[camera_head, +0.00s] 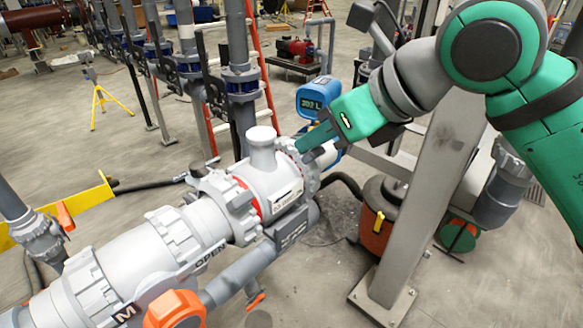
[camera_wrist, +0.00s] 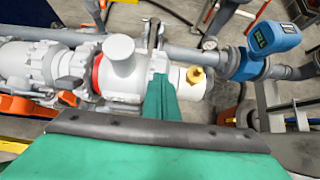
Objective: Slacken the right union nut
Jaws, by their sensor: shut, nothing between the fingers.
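The right union nut (camera_head: 311,177) is a pale grey lugged ring at the right end of the white filter housing (camera_head: 264,180). It also shows in the wrist view (camera_wrist: 158,62), partly hidden behind my fingers. The left union nut (camera_head: 226,203) is a similar ring at the housing's other end. My gripper (camera_head: 303,148) is at the upper side of the right nut, with its fingers together and nothing between them. In the wrist view, my green fingers (camera_wrist: 160,92) overlap the nut's near side. I cannot tell whether they touch it.
A blue digital meter (camera_head: 313,97) stands behind my gripper. A brass fitting (camera_wrist: 196,76) sits right of the nut. A grey slanted post (camera_head: 425,200) stands to the right. An orange-handled valve (camera_head: 174,308) is at the lower left. Open floor lies at the left.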

